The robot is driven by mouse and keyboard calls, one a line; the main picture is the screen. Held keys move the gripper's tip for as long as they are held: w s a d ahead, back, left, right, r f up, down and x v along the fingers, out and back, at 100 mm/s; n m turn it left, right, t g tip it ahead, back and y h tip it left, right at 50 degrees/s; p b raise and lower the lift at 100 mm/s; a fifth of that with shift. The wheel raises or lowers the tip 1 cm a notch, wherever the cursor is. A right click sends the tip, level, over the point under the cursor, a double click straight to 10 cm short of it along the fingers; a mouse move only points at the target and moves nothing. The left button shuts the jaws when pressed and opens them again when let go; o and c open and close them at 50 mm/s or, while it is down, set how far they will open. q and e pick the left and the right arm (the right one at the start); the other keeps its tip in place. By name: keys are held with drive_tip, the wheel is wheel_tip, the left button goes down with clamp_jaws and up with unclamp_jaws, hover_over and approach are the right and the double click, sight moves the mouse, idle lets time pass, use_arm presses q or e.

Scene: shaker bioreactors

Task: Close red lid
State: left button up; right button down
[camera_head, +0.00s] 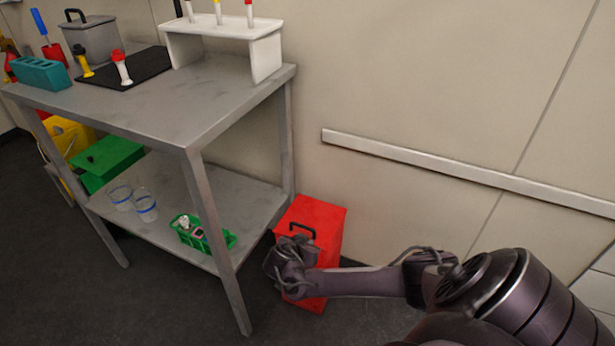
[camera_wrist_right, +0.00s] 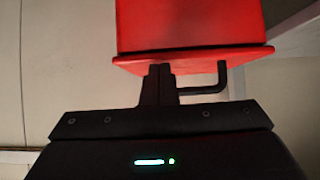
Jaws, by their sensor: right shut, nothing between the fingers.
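A red box stands on the floor right of the table, against the wall. Its red lid (camera_head: 318,213) lies on top and carries a black handle (camera_head: 303,231). In the right wrist view the red lid (camera_wrist_right: 240,54) looks flat against the box body (camera_wrist_right: 190,22), with no clear gap. My right gripper (camera_head: 284,258) is at the front of the box, close to the handle, and hides part of the box. In the wrist view its fingers (camera_wrist_right: 158,72) are together and empty, beside the handle (camera_wrist_right: 222,78); contact with the lid is unclear. My left gripper is not in view.
A grey two-level table (camera_head: 205,110) stands left of the box, one leg near my gripper. A green basket (camera_head: 222,240) and two clear cups sit on its lower shelf. A green box (camera_head: 108,160) stands behind. The wall, with a rail (camera_head: 450,170), is behind the box.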

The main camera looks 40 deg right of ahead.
drive_tip(key=shift+s+a+f, duration=0.15)
drive_tip(key=shift+f, duration=0.25)
drive_tip(key=shift+a, duration=0.1)
